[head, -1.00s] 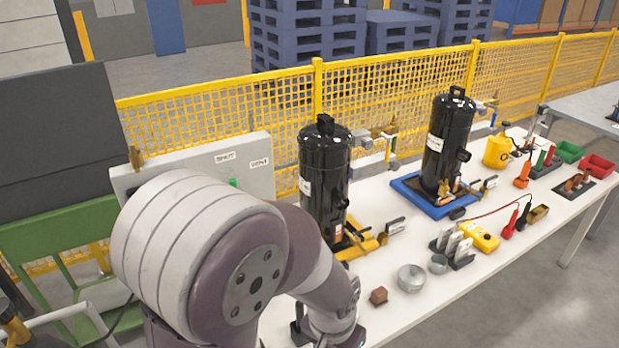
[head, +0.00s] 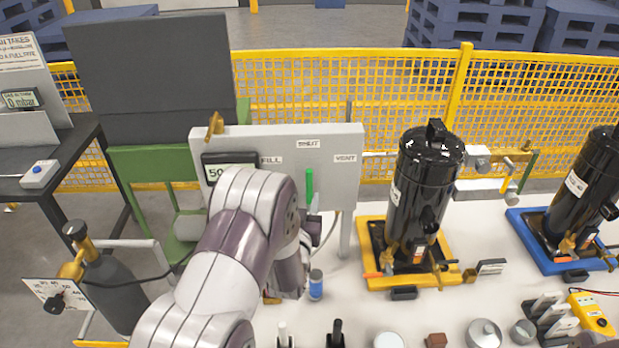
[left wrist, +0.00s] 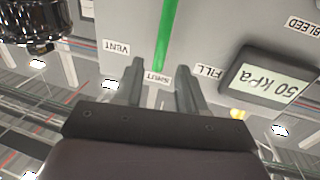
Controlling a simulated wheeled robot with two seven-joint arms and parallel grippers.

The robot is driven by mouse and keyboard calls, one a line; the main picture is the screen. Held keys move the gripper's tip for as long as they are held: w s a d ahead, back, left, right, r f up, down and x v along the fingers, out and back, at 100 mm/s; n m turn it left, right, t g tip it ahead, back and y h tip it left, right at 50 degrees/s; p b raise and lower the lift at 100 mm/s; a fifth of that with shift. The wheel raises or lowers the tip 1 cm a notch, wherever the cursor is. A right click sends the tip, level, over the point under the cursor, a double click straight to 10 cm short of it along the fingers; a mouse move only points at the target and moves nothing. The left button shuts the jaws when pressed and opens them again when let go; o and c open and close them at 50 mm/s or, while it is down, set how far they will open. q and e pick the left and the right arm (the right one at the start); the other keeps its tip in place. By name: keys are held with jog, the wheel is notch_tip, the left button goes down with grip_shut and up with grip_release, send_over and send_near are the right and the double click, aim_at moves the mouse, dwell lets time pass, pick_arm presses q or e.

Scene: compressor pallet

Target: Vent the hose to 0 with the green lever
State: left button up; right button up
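The green lever (head: 309,184) stands upright on the grey panel (head: 345,205), below the SHUT label and between FILL and VENT. The panel's gauge (head: 229,171) reads 50; the left wrist view shows 50 kPa on the display (left wrist: 265,80), upside down. My left gripper (head: 314,203) is in front of the panel near the lever, partly hidden by my arm. In the left wrist view my left gripper (left wrist: 160,75) is open, and the lever's (left wrist: 167,35) tip shows between its fingertips; I cannot tell whether they touch. A grey hose (head: 329,234) hangs below the panel.
A black compressor (head: 423,185) on a yellow tray stands right of the panel; another (head: 585,190) on a blue tray is further right. A blue can (head: 316,285) stands below the panel. A dark gas cylinder (head: 115,290) is at left. A yellow mesh fence runs behind.

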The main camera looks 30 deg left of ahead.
aim_at(309, 183)
pick_arm(q)
jog(key=p+x, duration=0.1)
jog(key=x, duration=0.5)
jog(key=shift+a, duration=0.1)
jog(key=shift+w+a+r, duration=0.1)
jog(key=shift+w+a, duration=0.1)
jog(key=shift+w, duration=0.75)
jog(key=shift+s, duration=0.1)
jog(key=c, duration=0.6)
grip_shut()
